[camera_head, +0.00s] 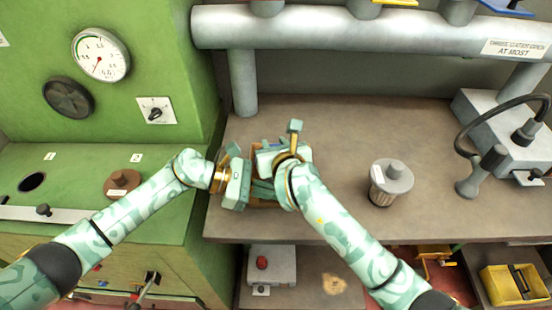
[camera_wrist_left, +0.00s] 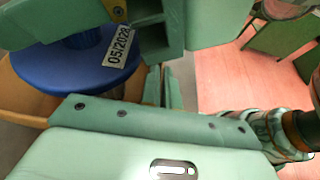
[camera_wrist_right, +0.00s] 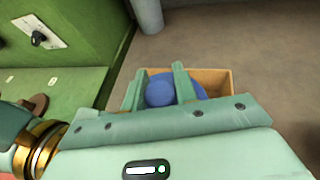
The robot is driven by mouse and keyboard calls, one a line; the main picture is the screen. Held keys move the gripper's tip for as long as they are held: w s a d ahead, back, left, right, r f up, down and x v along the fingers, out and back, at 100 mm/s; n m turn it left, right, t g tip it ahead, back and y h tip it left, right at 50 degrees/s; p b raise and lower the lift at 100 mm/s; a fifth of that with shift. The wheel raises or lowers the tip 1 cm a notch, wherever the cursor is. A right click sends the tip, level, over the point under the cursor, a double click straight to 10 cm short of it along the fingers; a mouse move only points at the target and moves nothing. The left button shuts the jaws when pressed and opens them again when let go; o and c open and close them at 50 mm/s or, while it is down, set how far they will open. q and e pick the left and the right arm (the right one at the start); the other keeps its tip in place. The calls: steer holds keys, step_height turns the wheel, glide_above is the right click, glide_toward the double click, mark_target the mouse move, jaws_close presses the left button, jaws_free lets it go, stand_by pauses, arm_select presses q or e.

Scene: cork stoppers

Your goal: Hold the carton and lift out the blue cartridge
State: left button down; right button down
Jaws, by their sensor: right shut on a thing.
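The carton is an open orange-brown box; its rim shows in the right wrist view (camera_wrist_right: 217,76) and its wall in the left wrist view (camera_wrist_left: 18,95). The blue cartridge is in the carton's opening in the right wrist view (camera_wrist_right: 203,92). It has a round top with a "05/2028" label in the left wrist view (camera_wrist_left: 75,62). My right gripper (camera_wrist_right: 160,85) is shut on the cartridge's blue knob, a finger on each side. My left gripper (camera_head: 246,184) is low at the carton's left side; its fingertips are largely hidden, so its grip is unclear. The arms cover most of the carton in the head view.
A grey ribbed cylinder with a knob (camera_head: 390,181) stands on the bench to the right. A grey device with a black cable (camera_head: 500,125) is farther right. A green cabinet (camera_head: 120,100) borders the left, and a thick pipe (camera_head: 350,30) runs behind. The bench between is clear.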

step_height(320, 180, up, 10)
steer(key=shift+r, duration=0.1)
arm_select(q)
steer(key=c, duration=1.6)
jaws_free()
steer(key=shift+o, duration=0.2)
